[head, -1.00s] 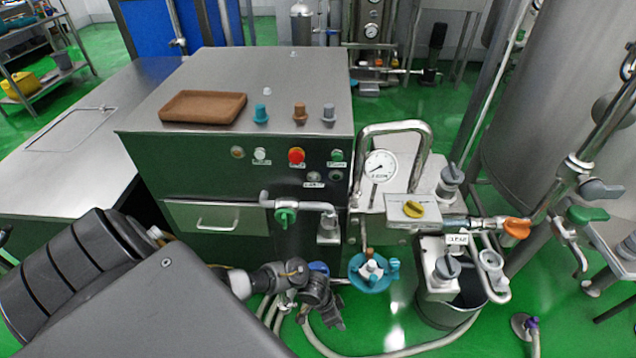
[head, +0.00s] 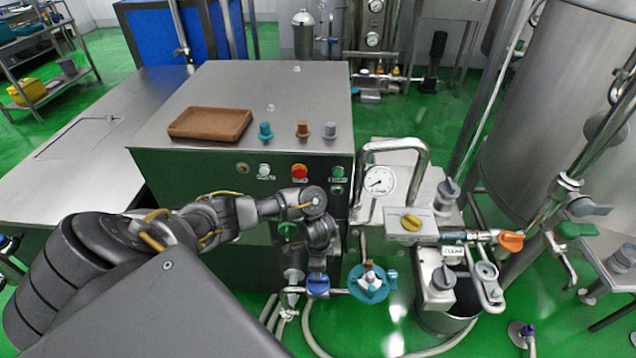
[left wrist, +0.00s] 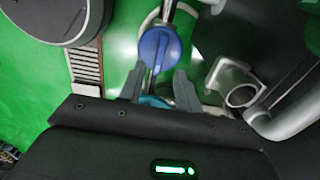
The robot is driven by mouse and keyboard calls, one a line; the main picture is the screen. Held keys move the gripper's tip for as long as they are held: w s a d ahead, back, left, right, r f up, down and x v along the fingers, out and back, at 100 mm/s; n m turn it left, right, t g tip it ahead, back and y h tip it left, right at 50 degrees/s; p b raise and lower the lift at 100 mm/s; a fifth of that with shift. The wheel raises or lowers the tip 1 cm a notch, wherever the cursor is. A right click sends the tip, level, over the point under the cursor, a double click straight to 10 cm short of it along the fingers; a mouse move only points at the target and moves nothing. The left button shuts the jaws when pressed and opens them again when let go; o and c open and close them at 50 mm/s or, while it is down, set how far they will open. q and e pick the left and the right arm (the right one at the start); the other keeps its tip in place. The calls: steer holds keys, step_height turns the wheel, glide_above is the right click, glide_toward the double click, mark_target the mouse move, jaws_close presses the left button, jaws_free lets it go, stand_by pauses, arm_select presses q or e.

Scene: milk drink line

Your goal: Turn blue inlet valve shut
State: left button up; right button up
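The blue inlet valve (head: 318,284) sits low on the pipework in front of the steel cabinet. It shows as a round blue knob with a raised ridge in the left wrist view (left wrist: 158,48). The fingertips are hard to make out in the head view. My right gripper is not in view.
A teal handwheel (head: 370,284) is close right of the blue valve. A pressure gauge (head: 380,181), a yellow knob (head: 411,222) and an orange handle (head: 511,241) stand further right. A brown tray (head: 210,123) lies on the cabinet top (head: 310,85). Hoses run along the floor.

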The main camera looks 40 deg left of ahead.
arm_select(q)
step_height(320, 180, down, 6)
steer(key=shift+f+b, duration=0.1)
steer(key=shift+b, duration=0.35)
jaws_close()
